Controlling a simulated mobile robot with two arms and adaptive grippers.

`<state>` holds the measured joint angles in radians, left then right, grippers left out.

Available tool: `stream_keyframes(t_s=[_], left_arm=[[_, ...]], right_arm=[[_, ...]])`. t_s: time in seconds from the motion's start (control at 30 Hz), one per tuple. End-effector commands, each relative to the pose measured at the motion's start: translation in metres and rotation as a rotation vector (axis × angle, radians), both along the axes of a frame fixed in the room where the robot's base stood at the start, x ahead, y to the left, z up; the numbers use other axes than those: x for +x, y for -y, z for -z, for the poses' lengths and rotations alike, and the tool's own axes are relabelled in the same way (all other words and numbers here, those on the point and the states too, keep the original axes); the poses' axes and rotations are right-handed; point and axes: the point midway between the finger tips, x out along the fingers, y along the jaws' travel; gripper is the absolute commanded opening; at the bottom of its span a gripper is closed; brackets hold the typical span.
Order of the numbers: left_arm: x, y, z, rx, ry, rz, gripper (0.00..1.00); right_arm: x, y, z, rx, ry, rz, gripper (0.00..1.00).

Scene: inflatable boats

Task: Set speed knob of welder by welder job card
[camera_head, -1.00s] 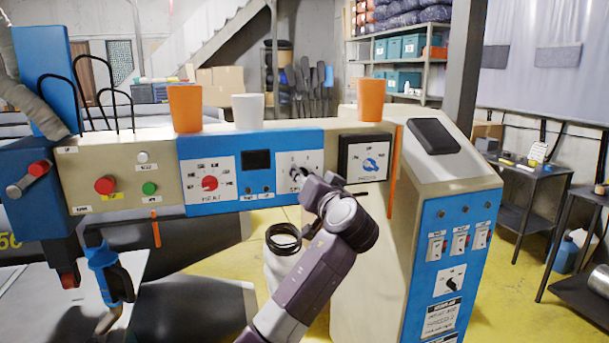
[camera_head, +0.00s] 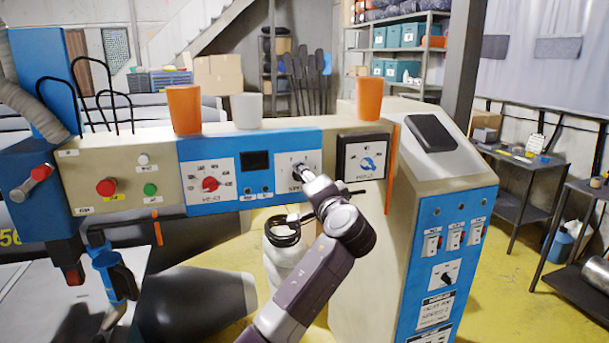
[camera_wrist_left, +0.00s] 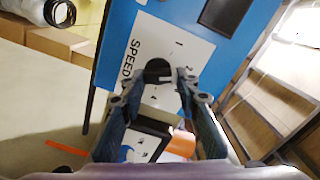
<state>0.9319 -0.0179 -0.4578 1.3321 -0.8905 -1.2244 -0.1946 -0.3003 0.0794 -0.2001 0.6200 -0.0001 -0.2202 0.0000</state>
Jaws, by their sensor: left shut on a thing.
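The welder (camera_head: 120,165) is a long beige and blue console. Its white SPEED plate (camera_head: 312,160) sits right of the red heat knob (camera_head: 210,184). My left gripper (camera_head: 302,177) is at that plate and hides most of the speed knob. In the left wrist view, the black speed knob (camera_wrist_left: 158,70) sits between the fingers of my left gripper (camera_wrist_left: 160,84), which is shut on it. The numbers around the knob are mostly hidden or too small to read. White cards (camera_head: 437,308) with black print are on the blue cabinet front; their text is mostly unreadable. My right gripper is not in view.
Orange cups (camera_head: 184,109) and a white cup (camera_head: 247,110) stand on top of the welder. A mode plate (camera_head: 364,157) with a blue knob is right of my gripper. Dark side tables (camera_head: 520,165) stand at right.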

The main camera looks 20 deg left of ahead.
Motion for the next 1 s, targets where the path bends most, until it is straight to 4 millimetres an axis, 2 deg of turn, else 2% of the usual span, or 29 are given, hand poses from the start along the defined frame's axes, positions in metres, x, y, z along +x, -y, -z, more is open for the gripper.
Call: stream_keyframes(t_s=[0.47,0.5,0.6,0.63,1.0], left_arm=[[0.0002,0.0009,0.0001,0.01,-0.006,0.002,0.05],[0.0002,0.0009,0.0001,0.01,-0.006,0.002,0.34],[0.0002,0.0007,0.0002,0.01,-0.006,0.002,0.45],[0.0002,0.0006,0.0001,0.01,-0.006,0.002,0.47],[-0.0052,0.0048,0.0,0.009,-0.005,0.003,0.47]], right_arm=[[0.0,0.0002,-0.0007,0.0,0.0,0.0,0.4],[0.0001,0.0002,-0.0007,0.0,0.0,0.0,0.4],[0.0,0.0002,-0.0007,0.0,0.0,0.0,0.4],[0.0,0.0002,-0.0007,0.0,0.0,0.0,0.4],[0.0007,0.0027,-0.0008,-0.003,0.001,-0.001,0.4]])
